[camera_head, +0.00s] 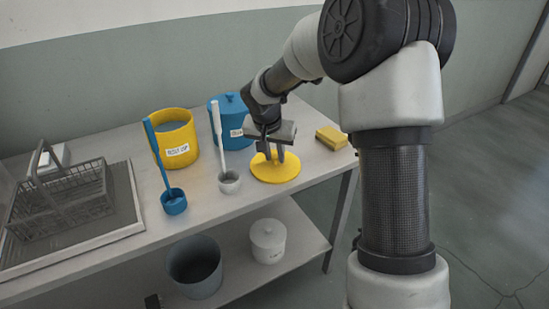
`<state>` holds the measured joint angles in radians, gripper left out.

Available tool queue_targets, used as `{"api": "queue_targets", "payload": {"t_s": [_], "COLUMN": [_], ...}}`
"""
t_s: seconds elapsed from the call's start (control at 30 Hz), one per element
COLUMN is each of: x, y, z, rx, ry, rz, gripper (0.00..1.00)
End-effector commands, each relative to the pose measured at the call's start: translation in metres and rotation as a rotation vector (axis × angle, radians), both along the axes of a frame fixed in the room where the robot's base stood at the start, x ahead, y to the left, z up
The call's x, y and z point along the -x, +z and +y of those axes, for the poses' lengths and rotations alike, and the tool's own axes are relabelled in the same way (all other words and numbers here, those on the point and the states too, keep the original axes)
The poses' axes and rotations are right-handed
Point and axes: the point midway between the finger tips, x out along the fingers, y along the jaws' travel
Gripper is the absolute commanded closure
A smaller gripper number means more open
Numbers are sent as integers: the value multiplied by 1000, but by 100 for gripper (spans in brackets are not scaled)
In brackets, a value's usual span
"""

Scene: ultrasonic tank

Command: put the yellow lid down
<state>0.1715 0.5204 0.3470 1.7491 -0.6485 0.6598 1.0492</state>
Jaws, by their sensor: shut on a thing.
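The yellow lid (275,174) is a flat round disc at the right part of the table, low over or on the tabletop. I cannot tell whether it touches the table. My gripper (274,157) is above it, pointing down, shut on the lid's middle. The fingers hide the part they hold. The open yellow pot (175,141) with a white label stands further left and back, with no lid on it.
A blue lidded pot (229,115) stands just behind my gripper. A yellow sponge (331,138) lies to the right. A wire basket (62,200) sits far left. The lower shelf (300,232) holds two containers.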

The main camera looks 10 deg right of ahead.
Motion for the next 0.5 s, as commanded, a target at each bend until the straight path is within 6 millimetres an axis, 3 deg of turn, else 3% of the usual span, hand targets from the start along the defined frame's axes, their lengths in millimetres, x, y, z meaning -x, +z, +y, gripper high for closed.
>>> {"api": "queue_targets", "payload": {"t_s": [0.37,0.4,0.5], "x": [-1,-1,0], "y": [-6,-6,-5], "z": [0,0,0], "rx": [0,0,0], "ry": [1,0,0], "rz": [-2,-2,-2], "gripper": [100,76,59]}}
